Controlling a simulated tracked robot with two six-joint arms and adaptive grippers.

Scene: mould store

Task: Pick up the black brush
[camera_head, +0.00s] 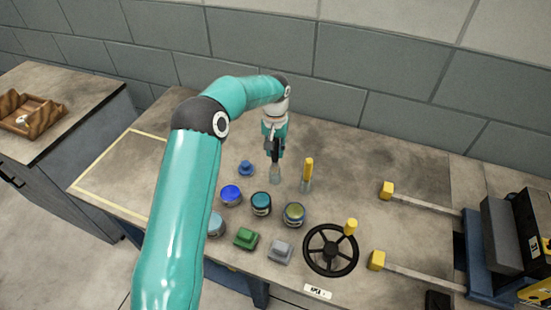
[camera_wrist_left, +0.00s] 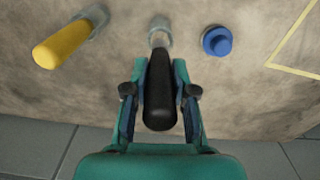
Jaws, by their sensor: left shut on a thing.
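The black brush (camera_wrist_left: 160,88) has a black handle and a grey head. In the left wrist view the handle lies between the two fingers of my left gripper (camera_wrist_left: 160,100). In the head view my left gripper (camera_head: 274,150) reaches down at the middle of the bench, shut on the handle. The brush's grey head (camera_head: 275,174) shows just below the fingers. I cannot tell whether the head touches the bench top. My right gripper is in neither view.
A yellow-handled brush (camera_head: 308,172) stands to the right and a blue knob-like piece (camera_head: 246,168) to the left. Several paint tins, including a teal one (camera_head: 261,203), a green block (camera_head: 246,238), a grey block (camera_head: 281,252) and a black handwheel (camera_head: 331,250) are nearer. The bench's back right is clear.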

